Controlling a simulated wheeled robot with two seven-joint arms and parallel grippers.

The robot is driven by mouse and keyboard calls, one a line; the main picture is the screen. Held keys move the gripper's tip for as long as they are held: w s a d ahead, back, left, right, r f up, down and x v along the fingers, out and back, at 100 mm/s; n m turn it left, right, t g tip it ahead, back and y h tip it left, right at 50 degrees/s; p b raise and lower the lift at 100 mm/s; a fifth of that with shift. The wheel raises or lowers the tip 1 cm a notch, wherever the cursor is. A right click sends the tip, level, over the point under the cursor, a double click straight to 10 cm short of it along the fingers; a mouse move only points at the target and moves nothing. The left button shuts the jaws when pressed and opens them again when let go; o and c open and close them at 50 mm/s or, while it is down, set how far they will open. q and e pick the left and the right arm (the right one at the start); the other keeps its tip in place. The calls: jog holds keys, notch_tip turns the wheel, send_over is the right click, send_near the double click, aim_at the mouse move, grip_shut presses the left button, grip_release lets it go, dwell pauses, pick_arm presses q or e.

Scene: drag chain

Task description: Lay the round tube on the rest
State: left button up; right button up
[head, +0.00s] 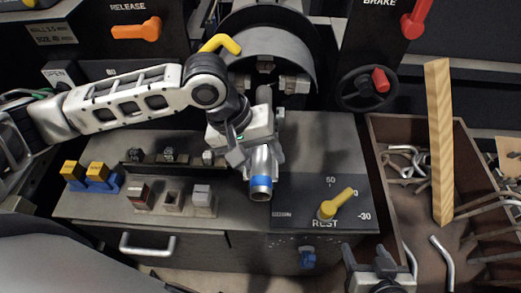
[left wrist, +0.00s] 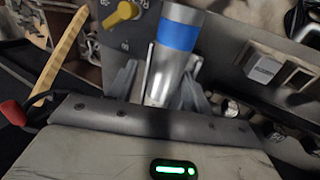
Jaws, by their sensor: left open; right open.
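The round tube (head: 261,187) is grey metal with a blue band near its free end. It points toward me from the round chuck (head: 308,38), and its far part shows between the chuck jaws. My left gripper (head: 262,155) is around the tube. In the left wrist view the tube (left wrist: 161,77) lies between the spread fingers of my left gripper (left wrist: 158,84), which hide part of it. A dark panel (head: 290,195) marked REST carries a yellow lever (head: 337,203). Which part is the rest itself, I cannot tell. My right gripper (head: 376,270) is open and empty at the bottom.
Blue and yellow blocks (head: 92,177) and several grey holders (head: 172,200) stand on the bench left of the tube. A handwheel (head: 362,88) sits right of the chuck.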

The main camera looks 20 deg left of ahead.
pick_arm(q)
jog(key=shift+s+a+r, duration=0.1)
jog(key=shift+a+r, duration=0.05)
jog(key=shift+a, duration=0.3)
jog(key=p+v, duration=0.1)
jog(key=v, duration=1.4)
jog(key=shift+d+r+p, duration=0.25)
jog(key=shift+r+p, duration=0.05)
jog(key=shift+p, duration=0.1)
pick_arm(e)
jog(key=shift+r, duration=0.45)
